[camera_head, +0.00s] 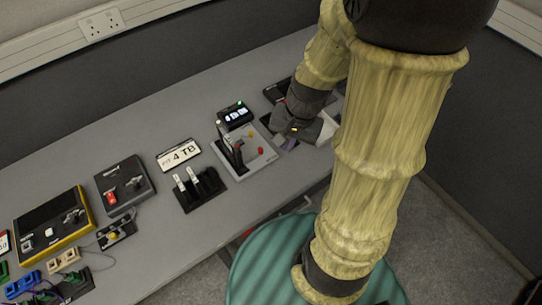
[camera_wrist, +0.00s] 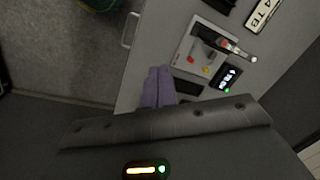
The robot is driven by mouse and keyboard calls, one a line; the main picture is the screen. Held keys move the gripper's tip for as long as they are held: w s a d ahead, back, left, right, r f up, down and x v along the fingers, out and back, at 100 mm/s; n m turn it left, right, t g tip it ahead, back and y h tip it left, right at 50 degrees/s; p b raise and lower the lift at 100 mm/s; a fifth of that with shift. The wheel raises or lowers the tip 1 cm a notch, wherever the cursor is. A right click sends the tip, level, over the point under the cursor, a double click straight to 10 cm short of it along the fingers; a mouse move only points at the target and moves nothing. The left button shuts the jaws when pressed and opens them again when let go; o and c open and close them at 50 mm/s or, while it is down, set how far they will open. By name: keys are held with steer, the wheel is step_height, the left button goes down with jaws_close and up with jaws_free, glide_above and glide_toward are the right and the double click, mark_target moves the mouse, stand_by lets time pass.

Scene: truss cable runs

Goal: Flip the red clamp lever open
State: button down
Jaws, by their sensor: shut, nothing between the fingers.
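A light grey plate (camera_head: 262,170) on the bench carries a dark upright lever arm (camera_head: 224,140) with a small red part (camera_head: 238,144), plus a yellow and a red knob (camera_head: 261,151). I cannot tell for sure which red part is the clamp lever. In the wrist view the same plate (camera_wrist: 187,51) shows the dark arm with a red part (camera_wrist: 224,44). My gripper (camera_wrist: 158,70) has its purple fingers shut together and empty, beside the plate and apart from the lever arm.
A small black display box (camera_head: 235,115) stands behind the plate. A "4 TB" label plate (camera_head: 178,154) and a black holder with white sticks (camera_head: 201,190) lie to its left. Farther left is a dark box with a red switch (camera_head: 111,198). The bench's front strip is clear.

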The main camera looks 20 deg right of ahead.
steer(key=w+d+f+m+t+y+b, duration=0.2)
steer(key=w+d+f+m+y+b, duration=0.1)
steer(key=f+m, duration=0.5)
steer(key=w+d+f+m+t+y+b, duration=0.2)
steer(key=w+d+f+m+b, duration=0.2)
steer(key=d+f+m+b, duration=0.2)
steer(key=f+m+b, duration=0.1)
steer(key=m+b, duration=0.1)
steer(key=m, duration=0.1)
steer(key=shift+w+f+m+y, duration=0.35)
steer(key=shift+f+m+y, duration=0.05)
steer(key=b, duration=0.2)
glide_toward(253, 156)
steer(key=d+f, duration=0.1)
steer(key=d, duration=0.1)
steer(key=d+f, duration=0.2)
steer(key=shift+s+f, duration=0.1)
steer(key=w+a, duration=0.1)
steer(key=a, duration=0.1)
steer(key=w+a, duration=0.1)
steer(key=shift+w+a+f, duration=0.1)
steer(key=shift+w+a, duration=0.2)
steer(key=shift+a, duration=0.05)
